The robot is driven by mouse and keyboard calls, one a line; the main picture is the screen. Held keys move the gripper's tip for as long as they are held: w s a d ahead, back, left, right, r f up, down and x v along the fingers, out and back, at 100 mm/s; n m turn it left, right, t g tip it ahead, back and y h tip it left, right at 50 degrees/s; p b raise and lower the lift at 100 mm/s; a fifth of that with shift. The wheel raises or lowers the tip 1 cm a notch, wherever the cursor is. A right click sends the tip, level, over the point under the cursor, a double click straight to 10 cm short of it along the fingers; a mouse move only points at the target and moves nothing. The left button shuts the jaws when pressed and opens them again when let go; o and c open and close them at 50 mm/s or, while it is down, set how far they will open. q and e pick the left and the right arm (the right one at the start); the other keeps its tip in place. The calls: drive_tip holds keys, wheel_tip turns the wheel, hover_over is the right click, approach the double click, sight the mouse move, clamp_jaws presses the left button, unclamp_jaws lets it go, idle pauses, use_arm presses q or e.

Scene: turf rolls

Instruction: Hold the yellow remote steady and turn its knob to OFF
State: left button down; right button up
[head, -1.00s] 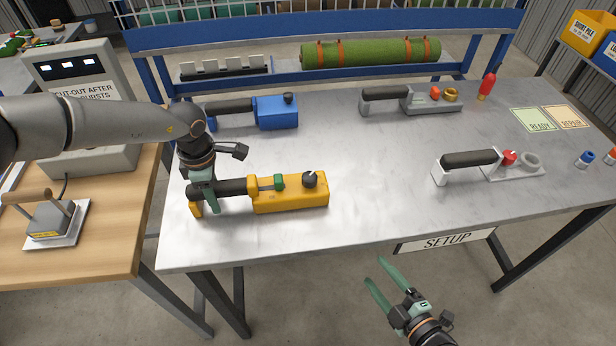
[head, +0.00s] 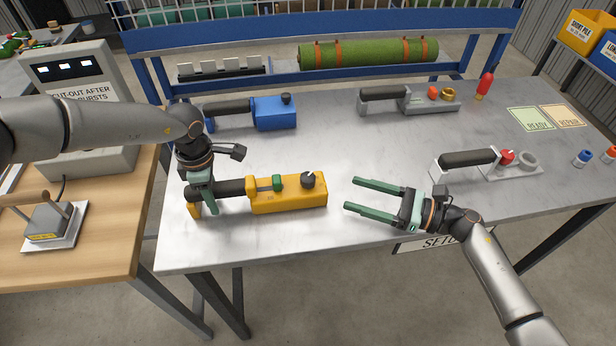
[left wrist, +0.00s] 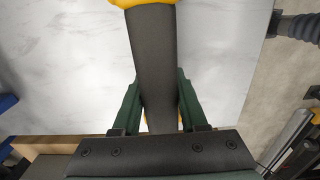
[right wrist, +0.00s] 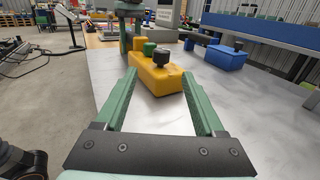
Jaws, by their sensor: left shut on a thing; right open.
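The yellow remote (head: 290,198) lies on the metal table, its black grip to the left and its box to the right. A black knob (head: 308,180) with a pale pointer mark stands on the box, with a green part (head: 277,183) left of it. My left gripper (head: 204,205) is shut around the black grip, which also shows between its fingers in the left wrist view (left wrist: 155,75). My right gripper (head: 368,197) is open and empty, right of the remote and apart from it. In the right wrist view the knob (right wrist: 161,56) lies ahead between the fingers. The knob's lettering is unreadable.
A blue remote (head: 276,113) lies behind the yellow one. A grey remote (head: 432,104) and a white one (head: 510,168) lie farther right. A wooden bench with a cut-out box (head: 85,100) adjoins on the left. The table's middle is clear.

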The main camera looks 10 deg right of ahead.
sight(308, 177)
drive_tip(key=x, duration=1.2)
drive_tip(key=shift+d, duration=0.1)
clamp_jaws()
